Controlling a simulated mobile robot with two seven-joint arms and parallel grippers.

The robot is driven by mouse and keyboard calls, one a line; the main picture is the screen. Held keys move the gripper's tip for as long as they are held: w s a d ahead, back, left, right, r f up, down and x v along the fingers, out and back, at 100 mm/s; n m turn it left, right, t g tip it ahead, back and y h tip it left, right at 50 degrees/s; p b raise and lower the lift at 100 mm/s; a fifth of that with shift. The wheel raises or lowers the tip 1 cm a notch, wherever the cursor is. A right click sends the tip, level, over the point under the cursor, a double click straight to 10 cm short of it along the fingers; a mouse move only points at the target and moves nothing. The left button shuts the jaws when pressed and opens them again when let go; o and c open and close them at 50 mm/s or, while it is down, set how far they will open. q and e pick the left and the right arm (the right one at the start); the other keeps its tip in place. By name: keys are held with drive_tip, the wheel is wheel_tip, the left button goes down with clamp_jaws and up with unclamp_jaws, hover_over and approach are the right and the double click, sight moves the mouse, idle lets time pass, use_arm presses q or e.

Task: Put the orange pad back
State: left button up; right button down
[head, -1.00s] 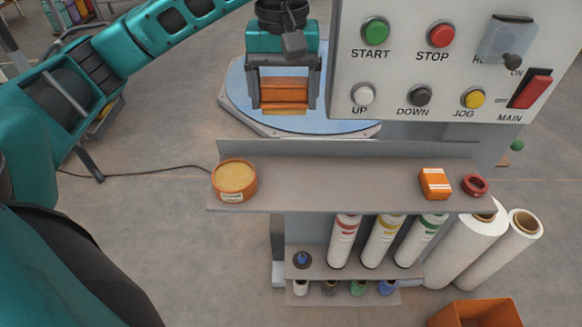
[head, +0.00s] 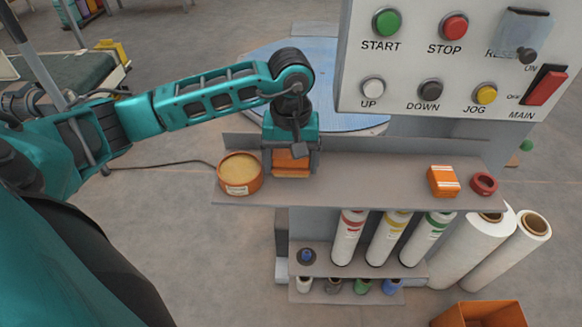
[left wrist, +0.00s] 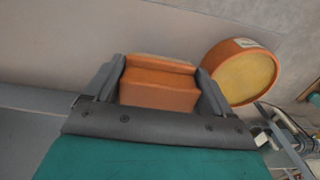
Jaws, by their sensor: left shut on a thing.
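My left gripper (head: 291,172) is shut on the orange pad (head: 291,162), a block with a stepped top. The pad is at the shelf (head: 370,185), just right of the round orange tub (head: 240,174). In the left wrist view the pad (left wrist: 160,84) sits between the two fingers, with the tub (left wrist: 243,75) close beside the right finger. I cannot tell whether the pad touches the shelf. My right gripper is not in view.
An orange and white box (head: 443,181) and a red ring (head: 484,183) stand at the shelf's right end. The shelf between pad and box is clear. The control panel (head: 455,60) hangs above. Tubes and film rolls (head: 470,245) stand below.

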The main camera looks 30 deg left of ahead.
use_arm(q)
wheel_tip(320, 180, down, 2)
drive_tip(key=shift+f, duration=0.25)
drive_tip(key=o, duration=0.8)
wheel_tip(320, 180, up, 12)
drive_tip(key=shift+r, duration=0.1)
drive_tip(key=shift+s, duration=0.1)
idle(0.3)
